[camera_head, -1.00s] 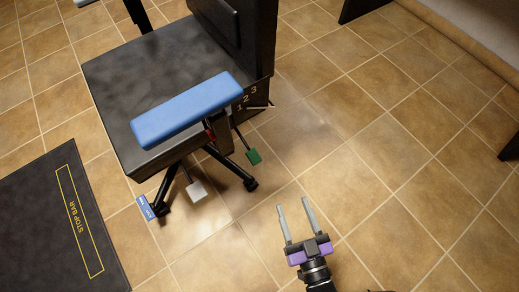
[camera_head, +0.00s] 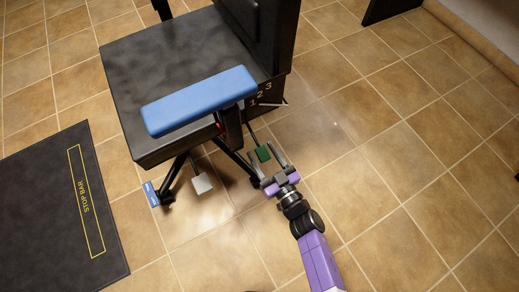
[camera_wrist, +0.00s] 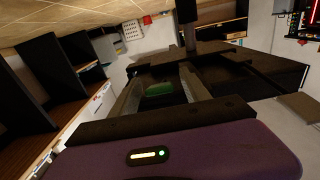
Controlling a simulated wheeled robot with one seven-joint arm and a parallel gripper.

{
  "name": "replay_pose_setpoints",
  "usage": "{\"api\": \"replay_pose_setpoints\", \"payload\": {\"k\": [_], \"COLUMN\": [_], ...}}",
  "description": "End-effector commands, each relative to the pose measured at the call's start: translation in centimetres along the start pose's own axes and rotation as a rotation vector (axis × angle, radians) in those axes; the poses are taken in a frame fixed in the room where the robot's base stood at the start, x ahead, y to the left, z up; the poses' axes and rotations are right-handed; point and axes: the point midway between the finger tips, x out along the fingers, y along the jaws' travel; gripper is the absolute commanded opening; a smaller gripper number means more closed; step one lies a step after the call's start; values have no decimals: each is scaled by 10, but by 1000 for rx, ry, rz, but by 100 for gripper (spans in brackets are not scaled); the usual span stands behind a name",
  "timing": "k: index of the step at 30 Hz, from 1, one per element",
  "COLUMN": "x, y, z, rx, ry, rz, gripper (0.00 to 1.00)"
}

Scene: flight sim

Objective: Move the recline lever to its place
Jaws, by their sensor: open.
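A black seat (camera_head: 180,75) with a blue armrest (camera_head: 200,100) stands at upper middle in the head view. A green paddle (camera_head: 264,153) on a dark rod hangs from its near right side, below a scale marked 1 2 3 (camera_head: 262,95) with a thin pale pointer beside it. I cannot tell for sure which of these is named the recline lever. My gripper (camera_head: 266,163) is open, its fingers reaching toward the green paddle. In the wrist view the green paddle (camera_wrist: 160,89) shows between the two fingers; contact cannot be told.
A grey-white paddle (camera_head: 202,184) and a blue tag-like pedal (camera_head: 151,194) sit low by the seat's dark legs. A black mat marked STOP BAR (camera_head: 50,220) lies at left. The tiled floor at right is clear.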

Motion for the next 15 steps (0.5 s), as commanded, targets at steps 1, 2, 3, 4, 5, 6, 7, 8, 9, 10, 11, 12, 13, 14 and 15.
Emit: {"api": "replay_pose_setpoints", "payload": {"k": [1,2,3,4,5,6,7,8,9,10,11,12,13,14,15], "x": [7,10,14,16,18,20,21,22,22,23,23,23,23,22,22], "y": [1,1,0,0,0,1,1,1,0,0,0,0,0,0,0], "z": [3,2,2,2,1,1,0,0,0,0,-1,-1,-1,-1,-1], "rx": [-2,-2,-1,-1,-1,-1,0,0,0,0,0,0,0,0,0], "ry": [3,2,2,2,2,1,1,1,1,1,1,1,1,1,1], "rz": [0,0,-1,0,0,1,1,1,1,1,1,1,1,1,1], "gripper": [55,55,55,55,55,55,55,55,55,55,55,55,55,55,55]}}
